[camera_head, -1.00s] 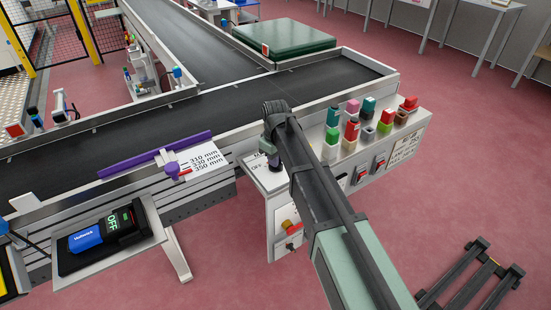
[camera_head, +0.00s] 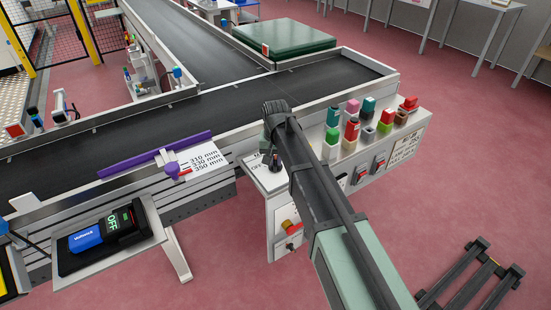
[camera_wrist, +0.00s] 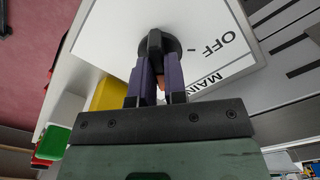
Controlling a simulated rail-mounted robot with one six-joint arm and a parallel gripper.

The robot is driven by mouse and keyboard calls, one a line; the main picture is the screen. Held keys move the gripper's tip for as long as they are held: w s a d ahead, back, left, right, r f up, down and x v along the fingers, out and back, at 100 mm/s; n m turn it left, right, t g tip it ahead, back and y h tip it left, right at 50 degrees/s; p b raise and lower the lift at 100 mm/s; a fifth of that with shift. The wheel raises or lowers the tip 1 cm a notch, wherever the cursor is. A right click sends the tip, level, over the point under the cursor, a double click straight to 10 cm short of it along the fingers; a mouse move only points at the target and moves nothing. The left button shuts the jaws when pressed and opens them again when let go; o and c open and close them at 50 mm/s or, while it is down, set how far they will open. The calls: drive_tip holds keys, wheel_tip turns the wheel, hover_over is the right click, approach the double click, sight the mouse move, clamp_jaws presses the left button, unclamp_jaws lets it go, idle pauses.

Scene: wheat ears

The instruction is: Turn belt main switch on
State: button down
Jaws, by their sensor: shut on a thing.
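The belt main switch is a black rotary knob (camera_wrist: 158,42) on a white panel (camera_wrist: 105,38), with the printed words OFF and MAIN beside it in the wrist view. A short mark lies between the knob and the word OFF. My gripper (camera_wrist: 159,80) has its two dark purple fingers shut on the knob's raised grip. The fingers hide part of the knob, and its other position label is not visible. In the head view my gripper (camera_head: 274,161) is down at the white panel at the left end of the control box, mostly hidden by my arm.
Several coloured blocks (camera_head: 354,129) stand on the control box right of my arm. Red rocker switches (camera_head: 379,164) and a red knob on yellow (camera_head: 289,226) are on its front. The conveyor belt (camera_head: 140,125) runs behind.

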sight(275, 160)
drive_tip(key=shift+m, duration=1)
drive_tip(key=c, duration=1.2)
unclamp_jaws()
drive_tip(key=shift+o, duration=0.2)
wheel_tip(275, 160, up, 11)
drive_tip(key=p, duration=1.1)
drive_tip(key=shift+f, duration=0.1)
